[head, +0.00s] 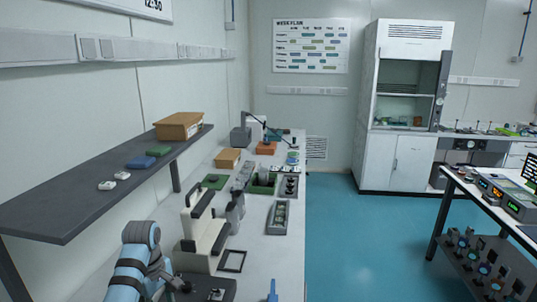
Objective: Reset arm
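One of my arms (131,266), with light blue and grey links, rises at the lower left with its bent joint uppermost. It stands in front of the long white workbench, beside a cream and black instrument (204,240). I make out no gripper fingers on this arm, and its far end is not shown. My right arm and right gripper do not show in the head view. Nothing is seen held.
The workbench (290,228) carries several instruments, trays and boxes. A dark shelf (60,213) above it at left holds a cardboard box (178,126). Blue floor (365,235) is open to the right, before a fume hood (394,162) and a side table (487,205) with devices.

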